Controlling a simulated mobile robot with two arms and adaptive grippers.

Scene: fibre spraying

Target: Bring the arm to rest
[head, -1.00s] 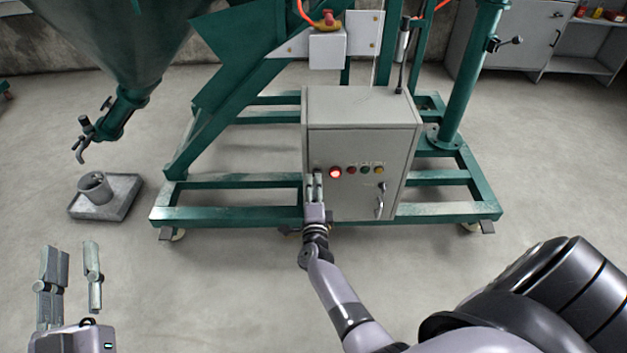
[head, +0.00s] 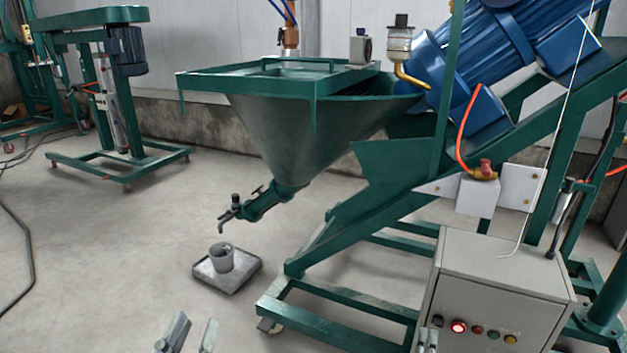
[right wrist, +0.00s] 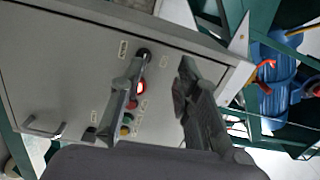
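My left gripper (head: 198,318) shows at the bottom edge of the head view, with its two fingers apart and nothing between them. My right gripper (right wrist: 163,60) has its two fingers apart in the right wrist view, with the grey control box (right wrist: 70,65) behind them. In the head view only its tip (head: 428,338) shows, by the left part of the control box's front (head: 500,265). The lit red light (head: 458,326) is on the panel and is partly behind a finger in the right wrist view (right wrist: 141,87). I cannot tell whether the fingers touch the box.
The green hopper (head: 300,130) hangs over a grey tray (head: 235,285) holding a cup (head: 221,258). The green wheeled frame (head: 340,300) is close to both grippers. A blue motor (head: 480,50) is above. Open floor (head: 110,240) lies at the left.

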